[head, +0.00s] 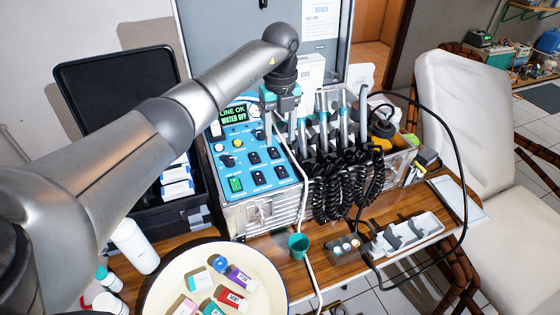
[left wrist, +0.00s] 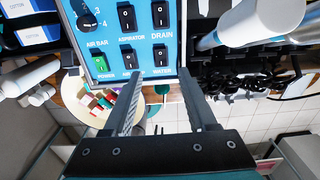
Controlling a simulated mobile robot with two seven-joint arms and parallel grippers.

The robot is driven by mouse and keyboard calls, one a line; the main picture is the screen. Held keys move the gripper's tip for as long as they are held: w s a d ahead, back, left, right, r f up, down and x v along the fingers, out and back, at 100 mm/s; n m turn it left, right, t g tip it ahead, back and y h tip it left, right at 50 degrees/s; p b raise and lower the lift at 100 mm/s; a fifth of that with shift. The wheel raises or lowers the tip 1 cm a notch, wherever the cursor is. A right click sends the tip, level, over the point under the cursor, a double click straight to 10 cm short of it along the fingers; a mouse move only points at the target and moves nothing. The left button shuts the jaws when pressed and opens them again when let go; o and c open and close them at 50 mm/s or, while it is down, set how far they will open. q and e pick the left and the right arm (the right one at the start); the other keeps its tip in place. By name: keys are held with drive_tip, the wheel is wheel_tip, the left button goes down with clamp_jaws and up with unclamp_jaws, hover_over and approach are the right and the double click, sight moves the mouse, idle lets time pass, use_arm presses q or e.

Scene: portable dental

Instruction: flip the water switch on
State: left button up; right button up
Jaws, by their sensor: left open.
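The water switch (left wrist: 161,55) is a black rocker at the lower right of the blue control panel (head: 225,155), above its WATER label in the left wrist view. It also shows in the head view (head: 281,172). The display (head: 234,114) reads LINE OK and WATER OFF. My left gripper (head: 284,130) is above the panel's right side, pointing down, partly in front of the instrument rack. In the left wrist view, its two fingers (left wrist: 160,85) are apart with nothing between them, in line with the water switch. Contact with the panel cannot be told. My right gripper is out of view.
Other black rockers and a lit green power switch (head: 236,184) sit close by. Handpieces with coiled black hoses (head: 345,185) crowd the panel's right. A round tray (head: 160,283) of small boxes and a teal cup (head: 298,245) are in front. A black case stands left.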

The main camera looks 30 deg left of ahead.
sight(280, 168)
use_arm(q)
wheel_tip(280, 168, down, 9)
drive_tip(key=shift+f+b, duration=0.1)
drive_tip(key=shift+b, duration=0.45)
clamp_jaws()
idle(0.3)
